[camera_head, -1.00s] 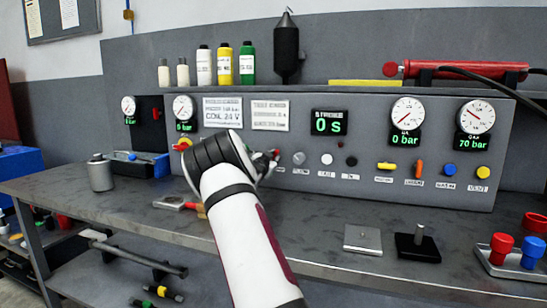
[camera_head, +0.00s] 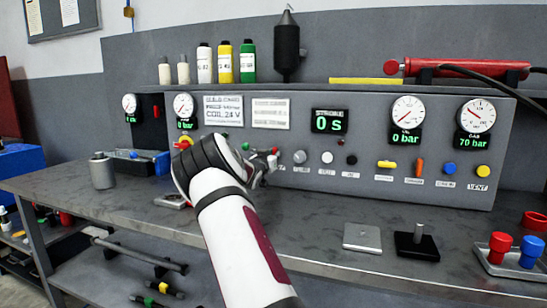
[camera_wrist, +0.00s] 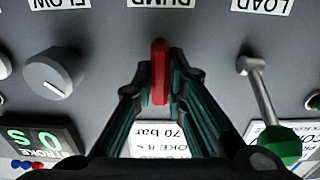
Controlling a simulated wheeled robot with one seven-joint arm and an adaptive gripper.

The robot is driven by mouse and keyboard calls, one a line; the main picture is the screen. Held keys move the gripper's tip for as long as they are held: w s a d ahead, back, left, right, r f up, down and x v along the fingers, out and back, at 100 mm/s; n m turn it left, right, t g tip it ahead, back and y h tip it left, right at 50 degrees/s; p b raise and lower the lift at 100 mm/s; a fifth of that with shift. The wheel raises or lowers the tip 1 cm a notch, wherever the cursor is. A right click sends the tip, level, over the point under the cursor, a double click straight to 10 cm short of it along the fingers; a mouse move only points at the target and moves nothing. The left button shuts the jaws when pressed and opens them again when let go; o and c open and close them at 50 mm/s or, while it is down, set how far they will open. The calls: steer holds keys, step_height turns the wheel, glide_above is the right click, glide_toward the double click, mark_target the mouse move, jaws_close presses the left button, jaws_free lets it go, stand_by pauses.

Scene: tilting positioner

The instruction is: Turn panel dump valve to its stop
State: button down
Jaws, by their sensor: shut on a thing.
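The panel dump valve has a red handle (camera_wrist: 160,72) under the upside-down DUMP label in the wrist view. My gripper (camera_wrist: 160,88) is shut on this handle, one finger on each side of it. The handle stands upright in that picture, and its base is partly hidden between the fingers. In the head view my gripper (camera_head: 268,160) is at the panel face (camera_head: 450,140), left of the grey flow knob (camera_head: 300,157). There the valve is mostly hidden by my gripper and wrist.
In the wrist view the grey flow knob (camera_wrist: 55,73) is left of my gripper, and the load lever (camera_wrist: 262,90) with its green ball (camera_wrist: 281,146) is close on the right. Gauges and displays sit above. The bench (camera_head: 300,225) below has some clear room.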

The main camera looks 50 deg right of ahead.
steer(key=shift+f, duration=0.2)
steer(key=c, duration=1.6)
jaws_free()
steer(key=shift+r, duration=0.1)
steer(key=v, duration=1.2)
